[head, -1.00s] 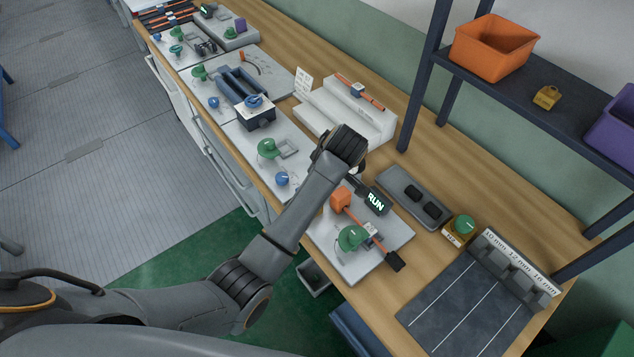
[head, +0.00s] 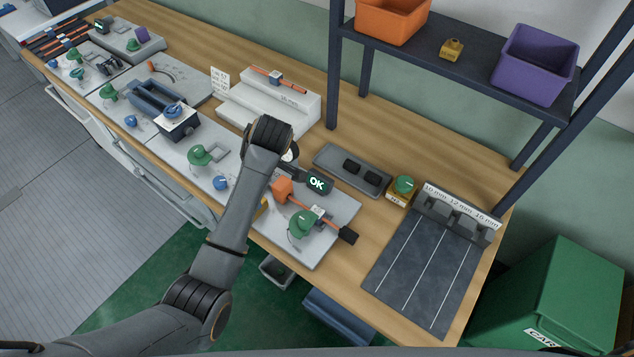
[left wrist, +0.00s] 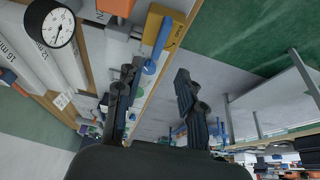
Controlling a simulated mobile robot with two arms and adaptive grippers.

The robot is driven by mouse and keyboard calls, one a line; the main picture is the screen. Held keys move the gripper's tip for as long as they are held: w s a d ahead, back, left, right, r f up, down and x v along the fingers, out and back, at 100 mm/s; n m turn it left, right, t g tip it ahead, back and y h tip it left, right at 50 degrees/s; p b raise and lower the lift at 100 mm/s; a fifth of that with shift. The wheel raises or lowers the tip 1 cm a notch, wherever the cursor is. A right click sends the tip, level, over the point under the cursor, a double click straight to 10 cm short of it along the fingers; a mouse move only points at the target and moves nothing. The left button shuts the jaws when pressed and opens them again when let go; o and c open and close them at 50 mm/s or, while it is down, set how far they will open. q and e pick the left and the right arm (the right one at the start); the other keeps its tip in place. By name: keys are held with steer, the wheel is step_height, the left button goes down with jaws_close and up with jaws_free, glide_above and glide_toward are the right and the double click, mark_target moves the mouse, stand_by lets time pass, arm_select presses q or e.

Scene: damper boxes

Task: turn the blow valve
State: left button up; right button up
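In the left wrist view, a yellow block (left wrist: 172,25) with a dark mark carries a long blue lever (left wrist: 161,38); this looks like the blow valve. My left gripper (left wrist: 157,69) is open and empty, its two dark fingers pointing towards the lever but apart from it. In the head view only a sliver of yellow (head: 263,204) shows beside my left arm, which hides the lever and my left gripper. My right gripper is not in view.
A white dial gauge (left wrist: 50,24) stands near my left gripper. An orange block (head: 282,188), a green knob (head: 302,224) and a blue knob (head: 220,183) are close by on the bench. A dark tray (head: 337,159) lies behind.

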arm_select(q)
steer(key=o, duration=0.9)
steer(key=shift+c, duration=0.2)
steer(key=o, duration=0.4)
steer(key=w+m+b, duration=0.2)
steer(key=b, duration=0.1)
steer(key=w+m+h+b, duration=0.1)
steer(key=m+b, duration=0.1)
steer(key=shift+w+d+f, duration=0.15)
steer(key=shift+w+d, duration=0.05)
steer(key=shift+d, duration=0.15)
steer(key=shift+o, duration=0.2)
steer(key=a+r+m+g+h+b, duration=0.3)
steer(key=a+m+b, duration=0.2)
steer(key=m+b, duration=0.8)
steer(key=shift+m, duration=0.6)
steer(key=f+p, duration=0.1)
steer(key=f, duration=0.6)
steer(key=f+p, duration=0.2)
steer(key=f, duration=0.4)
steer(key=shift+s+d+f, duration=0.1)
steer(key=shift+s+f, duration=0.1)
steer(key=shift+f, duration=0.15)
steer(key=c, duration=1)
